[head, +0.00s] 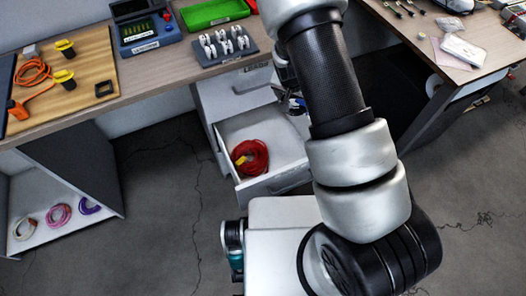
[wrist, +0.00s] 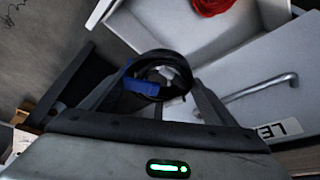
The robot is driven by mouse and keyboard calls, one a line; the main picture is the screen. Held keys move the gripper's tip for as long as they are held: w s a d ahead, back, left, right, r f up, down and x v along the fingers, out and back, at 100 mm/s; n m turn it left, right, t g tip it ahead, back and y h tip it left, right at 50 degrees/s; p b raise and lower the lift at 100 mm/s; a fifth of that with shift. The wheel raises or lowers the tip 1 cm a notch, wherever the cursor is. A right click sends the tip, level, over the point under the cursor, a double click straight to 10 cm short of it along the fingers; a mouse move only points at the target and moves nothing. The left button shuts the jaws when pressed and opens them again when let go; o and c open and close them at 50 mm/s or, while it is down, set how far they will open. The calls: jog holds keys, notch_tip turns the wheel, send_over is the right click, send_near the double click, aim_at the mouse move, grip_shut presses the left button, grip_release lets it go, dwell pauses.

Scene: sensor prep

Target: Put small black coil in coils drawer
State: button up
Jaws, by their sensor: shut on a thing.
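The small black coil with a blue band (wrist: 140,86) is between the fingers of my gripper (wrist: 160,77) in the wrist view. My gripper is shut on it. In the head view my arm hides most of the gripper (head: 293,102), and the coil is hard to make out there. An open white drawer (head: 285,140) is below the desk, with a red coil (head: 250,157) lying in it. The drawer also shows at the top of the wrist view (wrist: 160,25), with the red coil (wrist: 208,5) in it. My gripper is by the drawer's back right part in the head view.
A closed drawer front with a label (head: 257,67) is above the open drawer. Several coils, one pink (head: 58,215), lie on a low shelf at left.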

jog(key=b, duration=0.6)
send_over(293, 148)
jog(key=s, duration=0.1)
notch_tip(293, 148, down, 17)
jog(key=shift+m, duration=0.4)
jog(key=f+b, duration=0.1)
jog(key=f, duration=0.3)
jog(key=f+b, duration=0.1)
jog(key=f, duration=0.4)
jog(key=f+b, duration=0.1)
jog(key=f, duration=0.3)
jog(key=shift+s+a+f, duration=0.1)
jog(key=shift+a+f, duration=0.05)
jog(key=shift+a, duration=0.15)
jog(key=shift+f+b, duration=0.9)
jog(key=shift+f, duration=1.55)
jog(key=shift+f, duration=0.15)
jog(key=o, duration=1.2)
